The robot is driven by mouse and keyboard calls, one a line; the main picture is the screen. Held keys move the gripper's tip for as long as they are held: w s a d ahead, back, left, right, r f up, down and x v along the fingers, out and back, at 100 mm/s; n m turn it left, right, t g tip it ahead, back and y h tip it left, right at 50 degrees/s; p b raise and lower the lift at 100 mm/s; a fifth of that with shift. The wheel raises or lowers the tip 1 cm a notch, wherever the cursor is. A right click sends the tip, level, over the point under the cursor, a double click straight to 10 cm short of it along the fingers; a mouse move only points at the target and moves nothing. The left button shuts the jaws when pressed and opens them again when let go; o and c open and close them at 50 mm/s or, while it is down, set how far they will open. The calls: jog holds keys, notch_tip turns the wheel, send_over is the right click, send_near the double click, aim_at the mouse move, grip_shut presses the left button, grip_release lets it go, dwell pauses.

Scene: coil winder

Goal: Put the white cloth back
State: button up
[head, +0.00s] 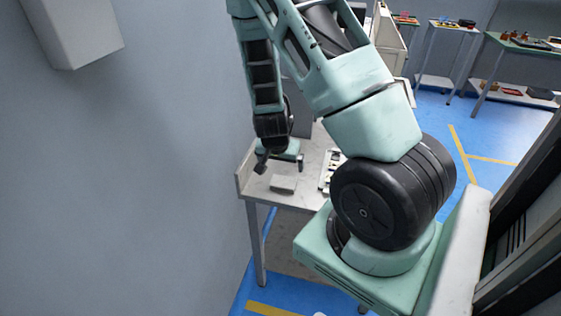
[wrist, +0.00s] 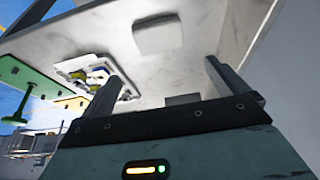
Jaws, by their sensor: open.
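A folded white cloth (head: 283,184) lies flat on the pale table near its front left part. It also shows in the wrist view as a pale rounded pad (wrist: 157,34) at the top, beyond my fingertips and apart from them. My gripper (head: 281,164) points down over the table, just behind the cloth in the head view. In the wrist view my gripper (wrist: 163,85) has its two fingers wide apart with nothing held between them.
The table (head: 308,193) has a low raised edge at its left, close to the wall. A white tray (wrist: 75,66) with small coloured parts lies beside the cloth; my arm partly hides it in the head view. A small dark grey block (wrist: 183,99) shows between my fingers, unidentified.

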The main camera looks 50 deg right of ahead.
jog(key=w+a+r+n+y, duration=0.15)
jog(key=a+r+n, duration=0.3)
jog(key=a, duration=0.65)
jog(key=w+a+r+n+y, duration=0.1)
jog(key=a+r+n+y, duration=0.3)
jog(key=a, duration=0.7)
jog(key=s+a+r+n+g, duration=0.1)
jog(key=s+a+r+n, duration=0.5)
jog(key=s, duration=0.3)
jog(key=s+a+r+n, duration=0.6)
jog(key=s+a, duration=0.3)
jog(key=shift+s+a+n+g+h, duration=0.15)
jog(key=shift+a+n+g+h, duration=0.05)
jog(key=shift+n+g+h, duration=0.2)
jog(key=shift+r, duration=0.1)
